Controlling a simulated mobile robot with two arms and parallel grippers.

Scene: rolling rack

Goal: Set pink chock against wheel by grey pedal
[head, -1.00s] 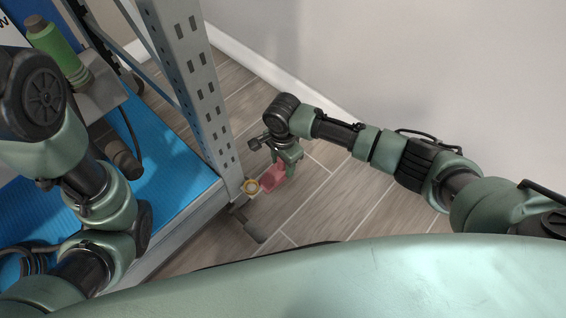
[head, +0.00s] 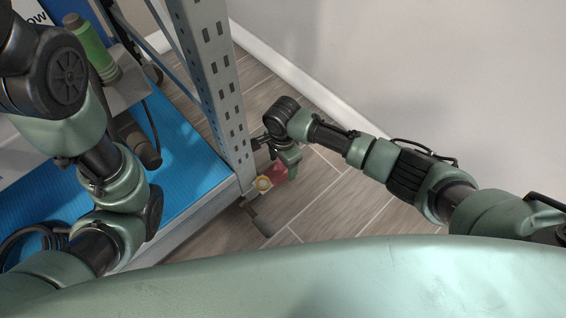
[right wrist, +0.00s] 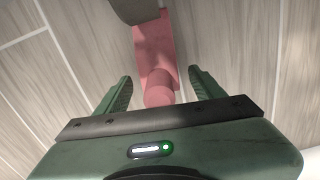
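The pink chock (head: 277,173) lies on the floor by the rack's near corner post, right beside a wheel with a yellow-orange ring (head: 263,183). The grey pedal (head: 258,220) sticks out just below that wheel. My right gripper (head: 289,156) is low over the chock's rear end. In the right wrist view the pink chock (right wrist: 155,50) has its round end between the fingers of my right gripper (right wrist: 160,88), with gaps on both sides. Its far end meets a dark grey part (right wrist: 137,9), but I cannot tell whether they touch.
The grey rack post (head: 218,85) rises just left of the chock. The blue shelf (head: 185,170) carries a green cylinder (head: 92,48) and other items. A white wall (head: 420,70) stands behind my right arm. Wood floor (head: 330,205) is clear right of the wheel.

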